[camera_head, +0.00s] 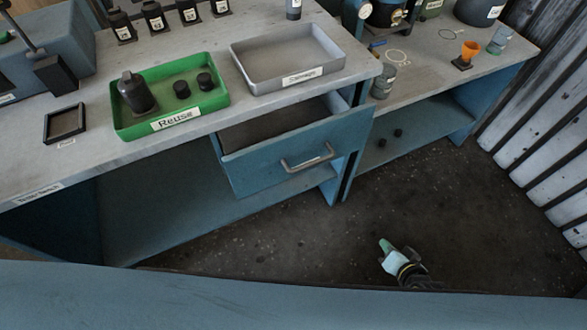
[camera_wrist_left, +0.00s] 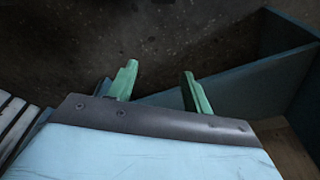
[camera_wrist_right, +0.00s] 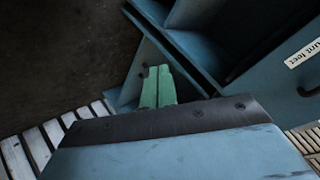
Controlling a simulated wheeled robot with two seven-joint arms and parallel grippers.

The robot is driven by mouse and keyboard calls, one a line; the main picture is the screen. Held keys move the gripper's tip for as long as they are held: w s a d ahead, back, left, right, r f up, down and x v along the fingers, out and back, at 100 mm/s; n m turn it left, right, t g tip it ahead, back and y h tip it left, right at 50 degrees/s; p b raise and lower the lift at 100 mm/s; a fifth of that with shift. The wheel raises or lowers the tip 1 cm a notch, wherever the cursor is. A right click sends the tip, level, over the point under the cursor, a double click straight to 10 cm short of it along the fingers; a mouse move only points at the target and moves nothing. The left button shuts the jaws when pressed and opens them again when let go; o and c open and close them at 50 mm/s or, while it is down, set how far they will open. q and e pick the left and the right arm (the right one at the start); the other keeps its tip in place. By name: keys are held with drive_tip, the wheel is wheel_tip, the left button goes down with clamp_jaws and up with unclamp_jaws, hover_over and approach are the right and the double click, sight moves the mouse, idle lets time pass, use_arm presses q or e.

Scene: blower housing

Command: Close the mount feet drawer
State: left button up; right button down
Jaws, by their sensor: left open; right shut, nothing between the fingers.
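A blue drawer (camera_head: 265,160) with a metal bar handle (camera_head: 308,160) stands pulled out under the grey workbench top, its inside partly visible. In the right wrist view a blue front (camera_wrist_right: 275,85) carries a label reading "unt feet", cut off by the frame edge, and a dark handle. My right gripper (camera_head: 385,247) is shut and empty, below and right of the drawer, apart from it. Its green fingers (camera_wrist_right: 158,86) also show in the right wrist view. My left gripper (camera_wrist_left: 158,82) is open and empty, with blue panels (camera_wrist_left: 240,90) beyond it; it is outside the head view.
On the bench stand a green tray (camera_head: 220,99) with dark parts, a grey tray (camera_head: 336,60) and a small black tray (camera_head: 64,124). A second bench (camera_head: 500,72) stands at the right, before a slatted wall (camera_head: 535,130). Dark floor (camera_head: 450,210) lies free around my right gripper.

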drive_tip(key=w+a+r+m+t+y+b, duration=0.3)
drive_tip(key=a+r+m+b, duration=0.15)
drive_tip(key=r+b, duration=0.25)
drive_tip(key=w+a+r+m+t+y+b, duration=0.3)
drive_tip(key=a+r+b, duration=0.2)
drive_tip(key=r+b, duration=0.15)
use_arm(q)
drive_tip(key=w+r+t, duration=0.1)
drive_tip(key=w+r, duration=0.3)
drive_tip(key=r, duration=0.3)
drive_tip(key=shift+r, duration=0.35)
use_arm(e)
drive_tip(key=x, duration=1.4)
drive_tip(key=shift+d+r, duration=0.15)
drive_tip(key=shift+r, duration=0.1)
use_arm(q)
drive_tip(key=shift+d, duration=0.1)
use_arm(e)
drive_tip(key=shift+n, duration=0.25)
